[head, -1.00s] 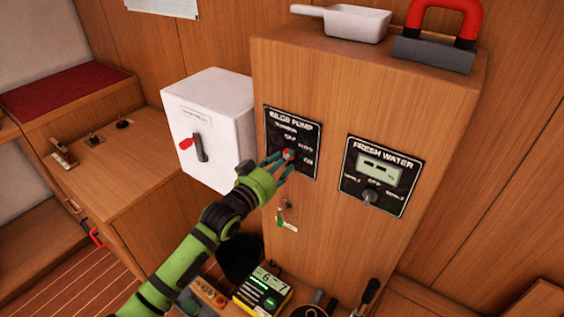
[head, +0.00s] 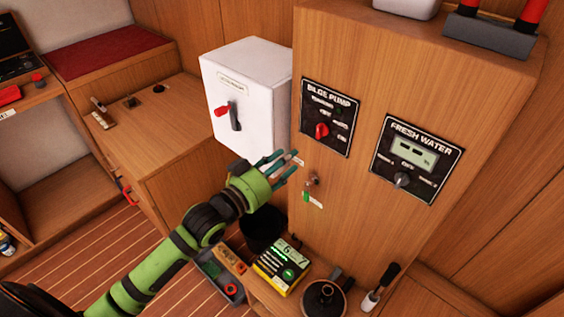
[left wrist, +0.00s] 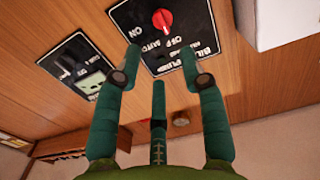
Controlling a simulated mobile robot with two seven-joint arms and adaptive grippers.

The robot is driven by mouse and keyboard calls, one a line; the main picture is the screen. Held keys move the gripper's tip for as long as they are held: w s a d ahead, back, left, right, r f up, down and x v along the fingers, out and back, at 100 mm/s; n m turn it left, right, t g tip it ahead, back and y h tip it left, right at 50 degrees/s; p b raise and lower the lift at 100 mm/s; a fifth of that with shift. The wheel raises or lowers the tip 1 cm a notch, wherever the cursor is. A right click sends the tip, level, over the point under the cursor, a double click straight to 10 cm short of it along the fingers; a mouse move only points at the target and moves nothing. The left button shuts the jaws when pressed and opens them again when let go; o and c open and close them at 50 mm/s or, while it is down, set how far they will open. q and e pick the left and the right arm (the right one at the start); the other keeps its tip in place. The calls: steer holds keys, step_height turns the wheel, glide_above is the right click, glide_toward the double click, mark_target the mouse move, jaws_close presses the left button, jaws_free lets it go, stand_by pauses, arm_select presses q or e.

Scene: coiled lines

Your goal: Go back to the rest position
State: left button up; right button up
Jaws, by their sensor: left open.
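My left gripper (head: 288,167) is open and empty in the head view, in front of the wooden cabinet, below and left of the bilge pump panel (head: 344,118). It is apart from that panel's red knob (head: 321,131). In the left wrist view the fingers (left wrist: 160,75) are spread, with the red knob (left wrist: 162,21) beyond them. My right gripper is in neither view.
A white box (head: 255,75) with a red-tipped lever is left of the wooden cabinet (head: 440,70). The fresh water panel (head: 417,158) is to the right. A key (head: 311,182) sits below. A yellow-black device (head: 283,266) and a dark bin (head: 262,228) are lower down.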

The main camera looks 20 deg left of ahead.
arm_select(q)
steer(key=shift+s+a, duration=0.1)
steer(key=shift+s, duration=0.15)
stand_by(0.3)
steer(key=a+f+n+g+y, duration=0.1)
steer(key=a+f+y, duration=0.15)
steer(key=f, duration=0.65)
steer(key=a+f+n+g+y, duration=0.1)
steer(key=a+f+g, duration=0.15)
steer(key=f, duration=0.65)
steer(key=s+a+f+g+y, duration=0.15)
steer(key=s+f, duration=0.35)
steer(key=f, duration=0.5)
steer(key=s+a+f+g+y, duration=0.1)
steer(key=s+f+g, duration=0.1)
steer(key=s+f, duration=0.6)
steer(key=s+d+f+g, duration=0.1)
steer(key=s+f+g, duration=0.2)
steer(key=s+f, duration=0.3)
steer(key=s+f+g, duration=0.2)
steer(key=s+f, duration=0.5)
steer(key=s, duration=0.7)
steer(key=s+d+f+g, duration=0.1)
steer(key=s+f+g, duration=0.2)
steer(key=s+f, duration=0.4)
steer(key=s, duration=0.4)
steer(key=shift+d+g+y, duration=0.3)
steer(key=shift+y, duration=0.1)
steer(key=shift+f, duration=0.1)
